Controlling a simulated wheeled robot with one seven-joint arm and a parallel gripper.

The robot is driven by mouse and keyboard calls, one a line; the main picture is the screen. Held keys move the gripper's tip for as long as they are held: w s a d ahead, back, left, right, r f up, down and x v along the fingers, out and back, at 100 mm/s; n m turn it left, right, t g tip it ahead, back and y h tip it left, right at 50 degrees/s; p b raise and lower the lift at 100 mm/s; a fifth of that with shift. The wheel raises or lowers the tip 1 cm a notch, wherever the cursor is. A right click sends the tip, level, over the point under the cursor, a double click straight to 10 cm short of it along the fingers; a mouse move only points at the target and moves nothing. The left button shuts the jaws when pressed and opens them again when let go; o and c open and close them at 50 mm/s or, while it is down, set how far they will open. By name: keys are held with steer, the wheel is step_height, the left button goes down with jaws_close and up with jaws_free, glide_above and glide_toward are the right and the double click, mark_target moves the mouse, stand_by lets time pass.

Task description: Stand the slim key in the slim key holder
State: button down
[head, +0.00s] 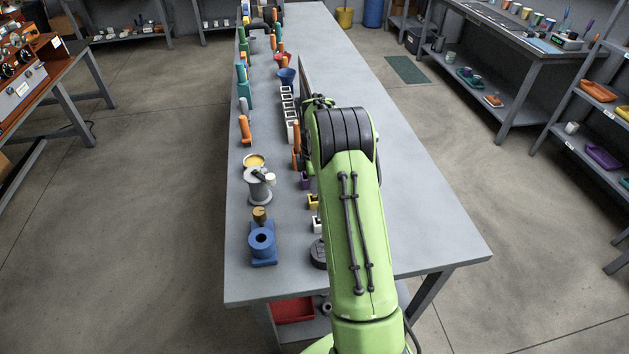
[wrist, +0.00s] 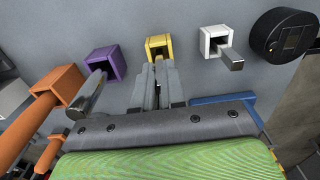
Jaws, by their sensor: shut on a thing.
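My gripper (wrist: 157,78) shows in the wrist view with its grey fingers close together over the near edge of a yellow square socket (wrist: 158,45). It is shut on a narrow grey thing that I take for the slim key; it is hard to tell from the fingers. The fingers hide part of the yellow socket, and I cannot tell whether the key's tip is inside. A purple socket (wrist: 104,64) is to the left and a white socket (wrist: 213,40) to the right. I cannot tell which is the slim key holder. My arm hides the gripper in the head view.
Grey bars stick out by the purple and white sockets (wrist: 90,92). An orange block (wrist: 58,86) is farther left, a round black thing (wrist: 283,35) at the right. The grey table (head: 430,230) is clear right of my arm; a blue stand (head: 263,243) is left.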

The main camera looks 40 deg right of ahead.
steer(key=shift+f+b, duration=0.5)
steer(key=shift+f, duration=0.45)
steer(key=c, duration=1.1)
jaws_free()
step_height(320, 180, up, 16)
steer(key=p, duration=0.4)
steer(key=shift+f, duration=0.1)
